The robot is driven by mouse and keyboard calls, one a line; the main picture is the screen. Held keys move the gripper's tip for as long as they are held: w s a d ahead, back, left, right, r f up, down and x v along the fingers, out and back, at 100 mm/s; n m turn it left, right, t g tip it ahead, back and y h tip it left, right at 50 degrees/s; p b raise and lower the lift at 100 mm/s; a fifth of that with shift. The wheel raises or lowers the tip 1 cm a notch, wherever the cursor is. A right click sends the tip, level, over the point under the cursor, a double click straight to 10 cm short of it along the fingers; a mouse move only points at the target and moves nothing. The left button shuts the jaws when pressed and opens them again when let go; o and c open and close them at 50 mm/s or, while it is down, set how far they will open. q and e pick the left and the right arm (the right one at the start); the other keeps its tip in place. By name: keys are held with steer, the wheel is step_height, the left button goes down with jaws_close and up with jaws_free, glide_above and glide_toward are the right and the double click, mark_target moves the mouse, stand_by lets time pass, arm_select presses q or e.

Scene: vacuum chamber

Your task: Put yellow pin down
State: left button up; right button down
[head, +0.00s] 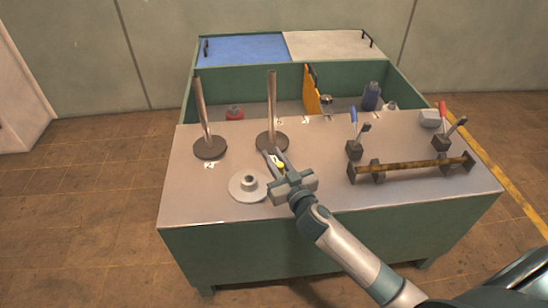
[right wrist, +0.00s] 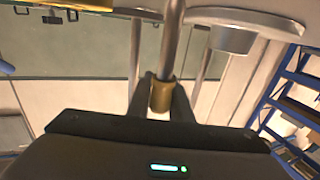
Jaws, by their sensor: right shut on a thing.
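My right gripper (head: 273,157) is shut on the yellow pin (head: 280,165), above the table's front middle. In the head view only a small yellow spot of the pin shows between the fingers. In the right wrist view the pin (right wrist: 161,96) is a dull yellow-brown cylinder between the two dark fingers. A metal rod (right wrist: 172,40) lines up with it there; I cannot tell whether they touch. The gripper is in front of the middle pole stand (head: 271,100) and right of a pale round flanged disc (head: 240,193). My left gripper is not in view.
The grey tabletop (head: 200,205) is clear at its front left and front right. A second pole stand (head: 209,148) stands at left. Behind is an open green chamber (head: 385,75) with a yellow panel (head: 311,90) and a dark bottle (head: 371,96).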

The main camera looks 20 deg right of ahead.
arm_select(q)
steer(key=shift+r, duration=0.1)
arm_select(e)
steer(key=c, duration=1.6)
jaws_free()
steer(key=shift+r, duration=0.1)
